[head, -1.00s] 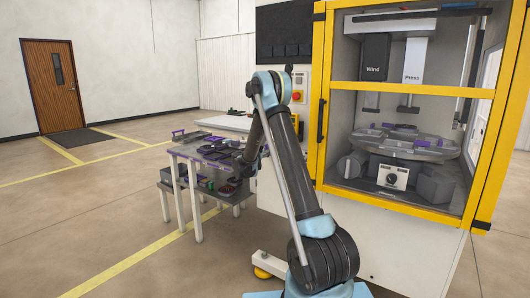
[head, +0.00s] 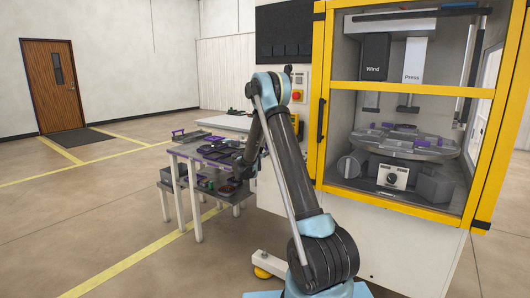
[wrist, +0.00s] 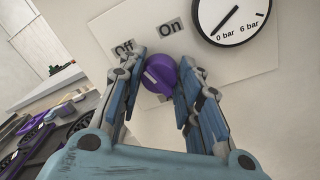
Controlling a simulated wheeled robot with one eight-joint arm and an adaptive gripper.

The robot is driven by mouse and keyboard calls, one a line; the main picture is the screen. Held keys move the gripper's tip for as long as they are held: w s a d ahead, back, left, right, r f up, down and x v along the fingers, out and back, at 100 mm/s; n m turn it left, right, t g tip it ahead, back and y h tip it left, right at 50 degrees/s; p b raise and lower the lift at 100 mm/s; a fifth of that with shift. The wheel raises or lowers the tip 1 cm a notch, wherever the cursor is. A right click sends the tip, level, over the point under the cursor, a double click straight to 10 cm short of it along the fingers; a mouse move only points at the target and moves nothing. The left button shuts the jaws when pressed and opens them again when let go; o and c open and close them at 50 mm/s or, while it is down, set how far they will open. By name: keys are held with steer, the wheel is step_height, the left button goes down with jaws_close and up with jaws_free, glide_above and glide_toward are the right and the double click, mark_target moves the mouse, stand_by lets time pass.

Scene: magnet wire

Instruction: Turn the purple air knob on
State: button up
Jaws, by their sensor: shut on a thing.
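The purple air knob (wrist: 163,72) sits on a pale panel in the wrist view, with a short white mark on its left part. My gripper (wrist: 161,60) has a finger on each side of the knob and is shut on it. An "Off" label (wrist: 124,48) is above left of the knob and an "On" label (wrist: 171,28) is above it. The white mark lies on the side of the knob towards "Off". A round gauge (wrist: 236,18) is at the upper right, its needle pointing down-left near "0 bar". The knob is not visible in the head view.
A yellow-framed machine cabinet (head: 412,87) stands right of my arm. A table (head: 179,153) with purple and dark parts stands left of it, and such parts also show at the lower left of the wrist view. Open floor lies at the left.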

steer(key=m, duration=0.5)
steer(key=shift+f+m, duration=0.1)
steer(key=shift+m, duration=0.3)
steer(key=m+h, duration=0.1)
steer(key=m, duration=0.5)
steer(key=shift+f, duration=0.1)
steer(key=shift+m, duration=0.3)
steer(key=o, duration=1)
steer(key=shift+f, duration=0.1)
steer(key=shift+o, duration=0.2)
steer(key=shift+s+a, duration=0.25)
steer(key=r+v, duration=0.1)
steer(key=v, duration=1)
steer(key=shift+f, duration=0.4)
